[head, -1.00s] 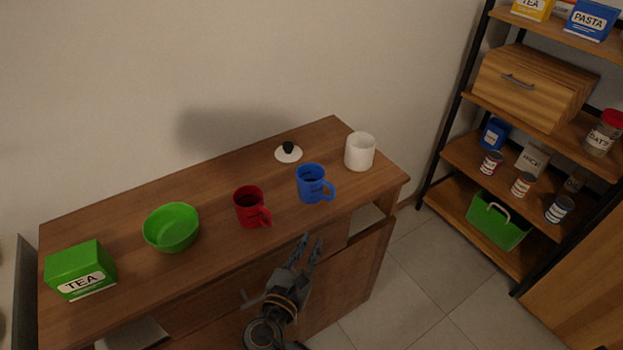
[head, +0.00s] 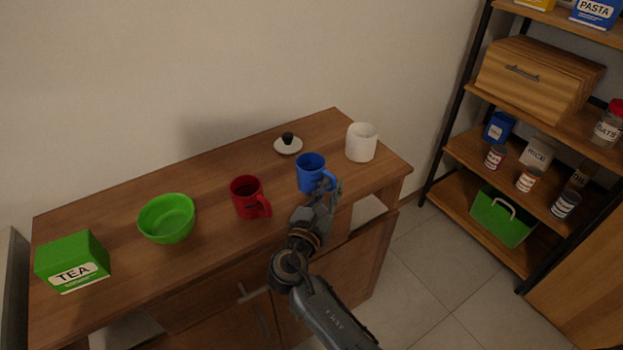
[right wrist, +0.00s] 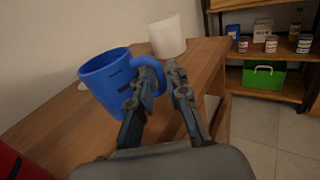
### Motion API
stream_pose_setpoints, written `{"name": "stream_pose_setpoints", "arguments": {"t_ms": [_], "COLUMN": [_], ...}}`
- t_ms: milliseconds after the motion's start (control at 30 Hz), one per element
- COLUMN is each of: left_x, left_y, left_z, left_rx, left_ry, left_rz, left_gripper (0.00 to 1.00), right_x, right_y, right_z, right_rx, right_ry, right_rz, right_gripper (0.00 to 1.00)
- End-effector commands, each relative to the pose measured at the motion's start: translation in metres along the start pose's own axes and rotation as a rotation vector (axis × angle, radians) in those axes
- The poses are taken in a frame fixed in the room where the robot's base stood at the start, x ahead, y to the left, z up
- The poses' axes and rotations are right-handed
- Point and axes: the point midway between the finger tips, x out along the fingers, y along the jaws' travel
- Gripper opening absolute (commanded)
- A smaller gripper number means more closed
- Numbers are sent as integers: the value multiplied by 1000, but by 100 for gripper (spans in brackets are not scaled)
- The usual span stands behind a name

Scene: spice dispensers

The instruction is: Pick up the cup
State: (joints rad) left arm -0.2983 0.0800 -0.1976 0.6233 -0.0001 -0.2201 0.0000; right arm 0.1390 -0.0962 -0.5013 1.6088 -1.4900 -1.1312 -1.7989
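A blue cup (head: 311,173) stands upright on the wooden cabinet top (head: 226,168), its handle pointing to the lower right. My right gripper (head: 331,190) is at the handle side of this cup. In the right wrist view the blue cup (right wrist: 108,80) is close ahead, and the fingers (right wrist: 158,84) are apart, with the handle at the left finger and partly hidden by it. I cannot tell whether the fingers touch the handle. A red cup (head: 246,197) stands to the left. My left gripper is not in view.
A white cup or canister (head: 361,143) and a white lid with a black knob (head: 288,145) are behind the blue cup. A green bowl (head: 167,219) and a green tea box (head: 72,262) are at the left. A shelf (head: 508,197) with goods stands at the right.

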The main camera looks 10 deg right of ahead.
Motion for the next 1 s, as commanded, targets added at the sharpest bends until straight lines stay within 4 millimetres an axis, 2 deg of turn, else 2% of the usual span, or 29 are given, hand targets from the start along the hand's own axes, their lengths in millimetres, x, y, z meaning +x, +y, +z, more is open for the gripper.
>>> {"name": "stream_pose_setpoints", "arguments": {"t_ms": [33,200,433,500,533,1000], "left_x": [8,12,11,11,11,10], "left_y": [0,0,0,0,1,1], "left_z": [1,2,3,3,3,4], "left_rx": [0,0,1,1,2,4], "left_ry": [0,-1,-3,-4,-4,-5], "left_rz": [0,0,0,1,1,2], "left_gripper": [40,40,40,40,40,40], "right_x": [8,22,23,23,23,23], "right_y": [0,0,0,0,0,0], "right_z": [-3,-1,0,0,0,1], "right_rx": [1,0,0,0,0,1], "right_ry": [-3,-1,0,0,0,0], "right_rz": [0,1,1,1,1,2], "right_gripper": [16,16,16,2,0,0]}}
